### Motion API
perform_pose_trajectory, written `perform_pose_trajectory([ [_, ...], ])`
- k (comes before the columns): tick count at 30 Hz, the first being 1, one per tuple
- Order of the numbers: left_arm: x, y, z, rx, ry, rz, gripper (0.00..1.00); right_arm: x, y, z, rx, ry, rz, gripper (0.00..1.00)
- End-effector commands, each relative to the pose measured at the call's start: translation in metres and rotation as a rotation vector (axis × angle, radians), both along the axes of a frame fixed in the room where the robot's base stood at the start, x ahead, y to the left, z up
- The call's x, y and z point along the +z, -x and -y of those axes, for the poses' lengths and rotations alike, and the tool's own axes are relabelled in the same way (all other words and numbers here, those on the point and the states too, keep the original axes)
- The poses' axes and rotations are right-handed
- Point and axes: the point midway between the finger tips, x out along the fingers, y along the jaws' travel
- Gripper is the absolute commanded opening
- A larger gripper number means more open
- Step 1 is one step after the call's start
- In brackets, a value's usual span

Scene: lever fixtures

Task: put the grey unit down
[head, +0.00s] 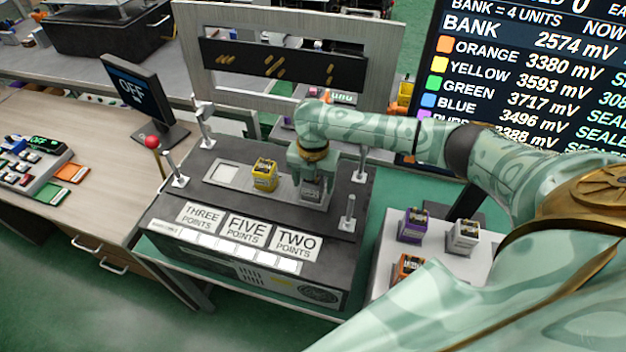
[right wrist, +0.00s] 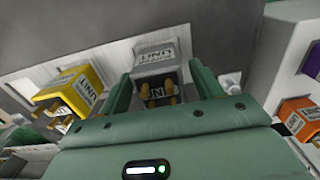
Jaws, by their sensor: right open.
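The grey unit (head: 311,193) stands in the right part of the pale recessed strip on the dark fixture (head: 200,225). It also shows in the right wrist view (right wrist: 156,60), with its labelled side and small copper-coloured terminals facing the camera. My right gripper (head: 312,178) is above it, pointing down. Its two fingers are open, one on each side of the unit (right wrist: 161,85); I cannot tell whether they touch it. The yellow unit (head: 264,175) stands just left of it in the same strip. My left gripper is not in view.
A light stand on the right holds a purple unit (head: 411,226), another grey unit (head: 464,236) and an orange unit (head: 409,266). Upright metal posts (head: 348,214) stand around the fixture. A red-knobbed lever (head: 152,143) is at its left. A framed panel (head: 290,62) rises behind.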

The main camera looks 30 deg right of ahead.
Motion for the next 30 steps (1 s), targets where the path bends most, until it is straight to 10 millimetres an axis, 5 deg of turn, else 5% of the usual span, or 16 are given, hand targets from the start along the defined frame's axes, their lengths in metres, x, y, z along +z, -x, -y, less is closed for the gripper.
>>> perform_pose_trajectory([
  [18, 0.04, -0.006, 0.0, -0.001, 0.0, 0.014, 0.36, 0.114, 0.0, 0.0, 0.0, -0.001, 0.001, 0.65],
  [30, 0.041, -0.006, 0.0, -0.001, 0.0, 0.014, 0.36, 0.123, 0.0, -0.001, -0.001, -0.002, -0.001, 0.65],
])
